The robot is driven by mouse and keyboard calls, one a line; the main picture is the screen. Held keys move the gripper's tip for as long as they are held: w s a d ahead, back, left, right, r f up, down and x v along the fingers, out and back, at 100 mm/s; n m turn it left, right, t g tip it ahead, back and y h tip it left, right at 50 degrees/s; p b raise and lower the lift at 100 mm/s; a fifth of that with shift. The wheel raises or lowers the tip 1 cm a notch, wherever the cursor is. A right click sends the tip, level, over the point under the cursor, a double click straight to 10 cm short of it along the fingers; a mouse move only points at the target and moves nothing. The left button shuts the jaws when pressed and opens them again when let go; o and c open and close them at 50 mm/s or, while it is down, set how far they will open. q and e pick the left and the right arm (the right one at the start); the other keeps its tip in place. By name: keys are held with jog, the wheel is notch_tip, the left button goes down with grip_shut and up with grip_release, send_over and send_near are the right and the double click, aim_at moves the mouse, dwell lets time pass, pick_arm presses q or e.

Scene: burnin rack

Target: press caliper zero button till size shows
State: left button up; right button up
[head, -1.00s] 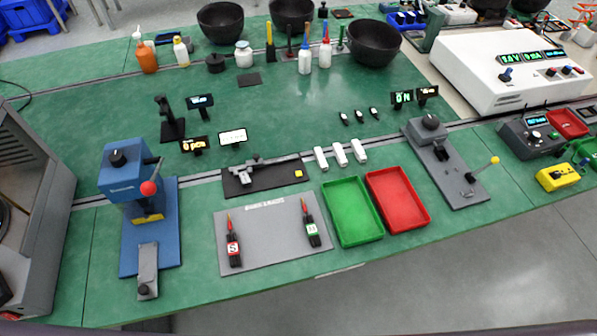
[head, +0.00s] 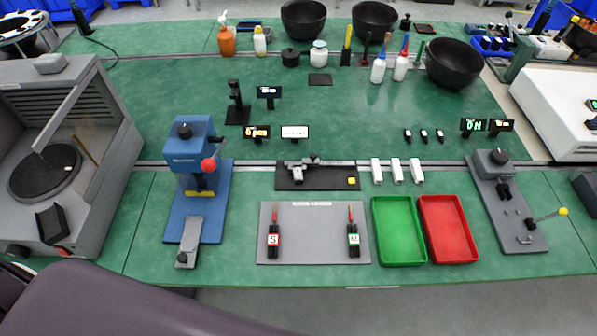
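The caliper (head: 299,173) lies on a dark base plate (head: 320,183) near the middle of the green bench. A small yellow button (head: 351,181) sits at the right end of that plate. Neither of my grippers shows in the head view. Nothing touches the caliper.
A blue press (head: 191,160) stands left of the caliper. Three white blocks (head: 397,171), a green tray (head: 399,259) and a red tray (head: 447,258) are to its right. A grey machine (head: 110,110) stands far left.

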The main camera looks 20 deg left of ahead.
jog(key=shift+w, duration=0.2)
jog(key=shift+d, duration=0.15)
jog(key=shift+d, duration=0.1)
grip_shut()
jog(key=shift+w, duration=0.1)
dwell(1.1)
